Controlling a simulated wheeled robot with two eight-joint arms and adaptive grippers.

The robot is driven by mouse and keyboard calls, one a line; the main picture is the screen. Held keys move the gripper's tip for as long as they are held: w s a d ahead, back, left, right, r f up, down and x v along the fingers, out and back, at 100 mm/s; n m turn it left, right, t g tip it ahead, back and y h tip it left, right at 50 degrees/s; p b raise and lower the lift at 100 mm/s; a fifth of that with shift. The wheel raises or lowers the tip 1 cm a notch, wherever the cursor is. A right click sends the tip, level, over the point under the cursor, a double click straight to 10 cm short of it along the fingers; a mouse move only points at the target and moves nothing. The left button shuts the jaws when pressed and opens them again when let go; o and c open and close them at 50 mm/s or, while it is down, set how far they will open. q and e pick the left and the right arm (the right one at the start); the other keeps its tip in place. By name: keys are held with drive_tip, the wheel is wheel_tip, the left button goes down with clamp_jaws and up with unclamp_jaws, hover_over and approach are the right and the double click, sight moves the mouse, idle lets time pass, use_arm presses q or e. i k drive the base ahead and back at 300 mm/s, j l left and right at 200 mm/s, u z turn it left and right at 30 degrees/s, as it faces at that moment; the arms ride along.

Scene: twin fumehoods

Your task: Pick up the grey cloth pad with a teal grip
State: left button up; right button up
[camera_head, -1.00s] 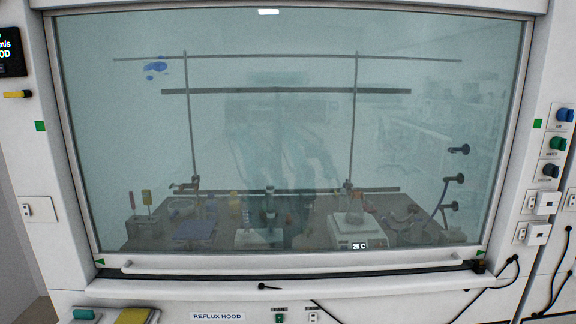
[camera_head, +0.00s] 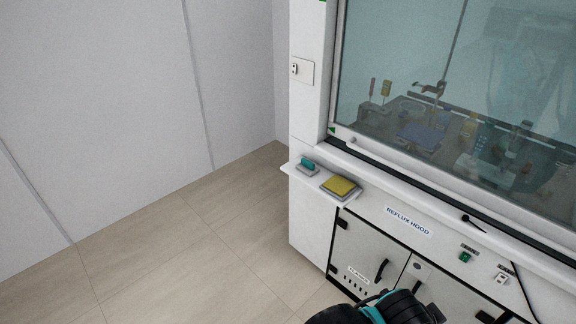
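The grey cloth pad with a teal grip (camera_head: 307,168) lies on a small white shelf (camera_head: 322,191) at the left front of the fumehood. Its teal grip faces up and its grey base rests on the shelf. A yellow pad (camera_head: 340,187) lies just to its right on the same shelf. Nothing touches the grey pad. Neither of my grippers shows; only a black and teal part of my own arm is at the bottom edge, well below the shelf.
The hood's glass sash (camera_head: 430,60) is down, with lab items behind it. Below the sill are a label reading REFLUX HOOD (camera_head: 408,221) and cabinet doors (camera_head: 372,262). The tiled floor (camera_head: 180,260) left of the hood is clear, up to a plain wall (camera_head: 110,90).

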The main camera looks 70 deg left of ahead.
sight(307, 167)
drive_tip(key=u, duration=2.2)
drive_tip(key=i, duration=0.2)
drive_tip(key=j+u, duration=0.05)
